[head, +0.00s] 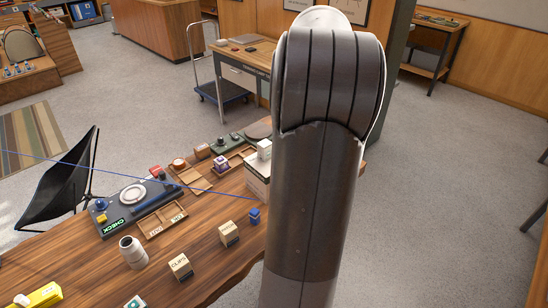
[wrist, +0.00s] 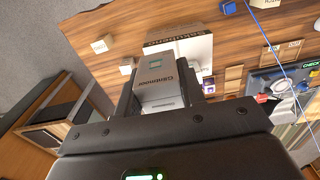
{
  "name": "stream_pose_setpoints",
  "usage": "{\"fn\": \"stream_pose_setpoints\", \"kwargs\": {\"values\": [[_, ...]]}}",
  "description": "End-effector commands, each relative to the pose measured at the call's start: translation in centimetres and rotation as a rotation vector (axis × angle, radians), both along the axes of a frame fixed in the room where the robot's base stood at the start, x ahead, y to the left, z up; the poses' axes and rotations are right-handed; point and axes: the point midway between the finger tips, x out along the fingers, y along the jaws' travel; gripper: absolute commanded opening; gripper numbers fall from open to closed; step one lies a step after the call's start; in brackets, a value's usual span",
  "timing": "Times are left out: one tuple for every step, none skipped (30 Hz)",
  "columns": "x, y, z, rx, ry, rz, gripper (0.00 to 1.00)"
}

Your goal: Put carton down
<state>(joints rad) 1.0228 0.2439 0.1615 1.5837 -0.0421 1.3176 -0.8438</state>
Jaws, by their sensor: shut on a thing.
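In the wrist view, my gripper (wrist: 158,94) is shut on a pale grey carton (wrist: 157,76) with dark printed lettering and a small green mark. The carton sits between the two dark fingers, above the wooden table (wrist: 120,25). A larger white box (wrist: 190,47) with dark lettering lies just beyond it; whether the two touch I cannot tell. In the head view, my arm hides the gripper. The white box (head: 257,184) shows partly at the arm's left edge, with a small white block (head: 264,148) at its top; I cannot tell whether that block is the held carton.
Bare wood shows near the front. A black chair (head: 62,185) stands left.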

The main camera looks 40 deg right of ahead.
Motion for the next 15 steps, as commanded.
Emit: {"fn": "stream_pose_setpoints", "kwargs": {"values": [[-1.0,-1.1,0.0,0.001,-0.001,-0.003,0.13],[-1.4,-1.5,0.0,0.001,-0.001,-0.001,0.13],[-2.0,-2.1,0.0,0.001,-0.001,0.002,0.13],[-2.3,-2.4,0.0,0.001,-0.002,0.004,0.13],[-2.7,-2.8,0.0,0.001,-0.002,0.006,0.13],[-3.2,-3.2,0.0,0.001,-0.002,0.009,0.13],[-3.4,-3.4,-0.1,0.002,-0.002,0.010,0.13],[-3.3,-3.2,-1.2,0.005,0.000,0.012,0.13],[-3.2,-3.2,-2.1,0.005,0.001,0.012,0.13],[-3.2,-3.2,-2.6,0.004,0.000,0.013,0.13],[-3.2,-3.1,-3.1,0.004,0.000,0.013,0.13],[-3.2,-3.1,-3.8,0.004,0.001,0.013,0.13],[-3.2,-3.1,-4.2,0.004,0.000,0.013,0.13],[-3.1,-3.1,-4.5,0.003,-0.001,0.014,0.13],[-2.9,-3.1,-4.9,0.002,-0.001,0.014,0.13]]}}
